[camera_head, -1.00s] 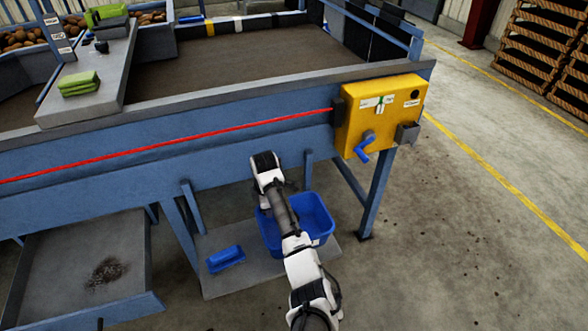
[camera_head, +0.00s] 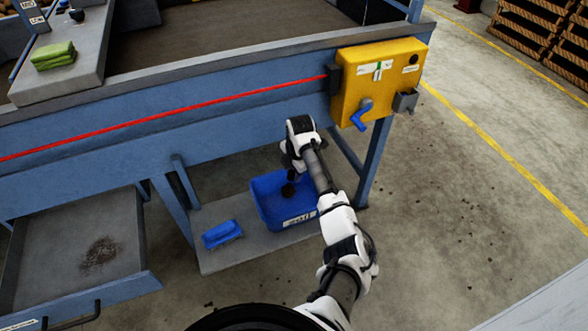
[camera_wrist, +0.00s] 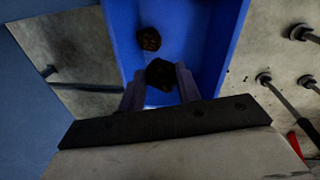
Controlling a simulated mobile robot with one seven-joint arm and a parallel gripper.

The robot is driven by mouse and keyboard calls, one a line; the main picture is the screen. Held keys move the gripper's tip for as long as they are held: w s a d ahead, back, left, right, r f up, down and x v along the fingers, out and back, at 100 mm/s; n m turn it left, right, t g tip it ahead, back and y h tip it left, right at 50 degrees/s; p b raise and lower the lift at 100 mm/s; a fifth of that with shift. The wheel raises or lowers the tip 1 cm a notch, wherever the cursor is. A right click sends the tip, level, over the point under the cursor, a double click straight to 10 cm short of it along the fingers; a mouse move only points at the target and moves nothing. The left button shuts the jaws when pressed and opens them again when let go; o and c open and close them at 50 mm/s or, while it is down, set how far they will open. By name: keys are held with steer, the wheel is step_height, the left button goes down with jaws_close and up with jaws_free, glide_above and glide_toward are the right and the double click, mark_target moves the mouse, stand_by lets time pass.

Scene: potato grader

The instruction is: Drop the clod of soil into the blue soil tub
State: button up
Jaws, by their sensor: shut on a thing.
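The blue soil tub (camera_head: 264,203) stands on a low grey shelf under the grader, with a white label on its front. It also fills the upper middle of the wrist view (camera_wrist: 219,45). My gripper (camera_head: 289,180) points down over the tub. In the wrist view its fingers (camera_wrist: 160,84) are shut on a dark clod of soil (camera_wrist: 160,73), which also shows as a dark lump in the head view (camera_head: 288,189). A second dark lump (camera_wrist: 149,39) appears against the tub beyond the held clod. The held clod's height above the tub floor is hard to tell.
A blue brush-like object (camera_head: 222,234) lies on the grey shelf (camera_head: 215,260) left of the tub. A yellow control box (camera_head: 378,88) with a blue crank hangs above right. An open drawer (camera_head: 60,262) with a soil patch is at left.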

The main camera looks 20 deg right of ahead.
steer(key=shift+f, duration=0.4)
steer(key=o, duration=1.1)
steer(key=shift+c, duration=0.2)
steer(key=shift+r, duration=0.1)
step_height(320, 180, up, 14)
steer(key=s+b, duration=0.2)
steer(key=shift+d+f+b, duration=0.2)
steer(key=shift+b, duration=0.2)
